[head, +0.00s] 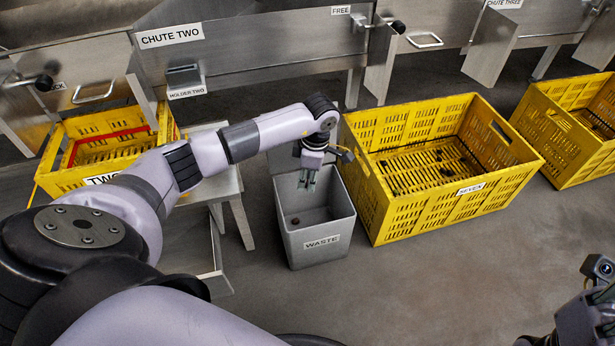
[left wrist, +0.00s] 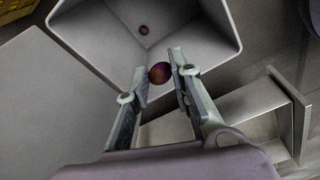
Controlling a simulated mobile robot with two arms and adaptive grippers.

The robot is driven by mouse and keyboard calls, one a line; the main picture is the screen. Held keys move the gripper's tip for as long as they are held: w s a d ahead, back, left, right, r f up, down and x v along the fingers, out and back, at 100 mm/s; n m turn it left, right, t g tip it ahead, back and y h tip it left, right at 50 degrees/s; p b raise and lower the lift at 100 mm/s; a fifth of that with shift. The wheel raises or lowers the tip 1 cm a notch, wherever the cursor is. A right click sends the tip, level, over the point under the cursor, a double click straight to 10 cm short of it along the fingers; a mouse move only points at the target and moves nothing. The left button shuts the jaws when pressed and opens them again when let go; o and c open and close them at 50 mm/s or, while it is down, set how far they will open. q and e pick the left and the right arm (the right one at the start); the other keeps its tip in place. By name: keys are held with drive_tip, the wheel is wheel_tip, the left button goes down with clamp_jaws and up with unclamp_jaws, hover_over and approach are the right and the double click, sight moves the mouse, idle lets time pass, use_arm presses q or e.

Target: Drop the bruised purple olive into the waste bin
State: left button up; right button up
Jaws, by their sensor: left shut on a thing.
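My left gripper (head: 307,182) is above the opening of the grey waste bin (head: 318,247), labelled WASTE. In the left wrist view the left gripper (left wrist: 160,72) is shut on a dark purple olive (left wrist: 159,73) with a reddish-brown patch, held between the fingertips. The bin (left wrist: 185,40) lies below it in that view. A small brownish round thing (left wrist: 143,30) lies on the bin floor, apart from the held olive. Part of my right gripper (head: 590,305) shows at the lower right edge; its fingertips are not clear.
A yellow crate labelled SEVEN (head: 395,215) stands close right of the bin. Another yellow crate (head: 565,150) is farther right. A yellow crate labelled TWO (head: 52,180) and a grey metal stand (head: 228,183) are on the left. Open floor (head: 440,285) lies in front.

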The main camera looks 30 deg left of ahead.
use_arm(q)
drive_tip(key=shift+f, duration=0.15)
drive_tip(key=o, duration=0.8)
wheel_tip(320, 180, up, 12)
drive_tip(key=d, duration=0.1)
drive_tip(key=shift+w+d, duration=0.15)
drive_tip(key=shift+w, duration=0.15)
idle(0.4)
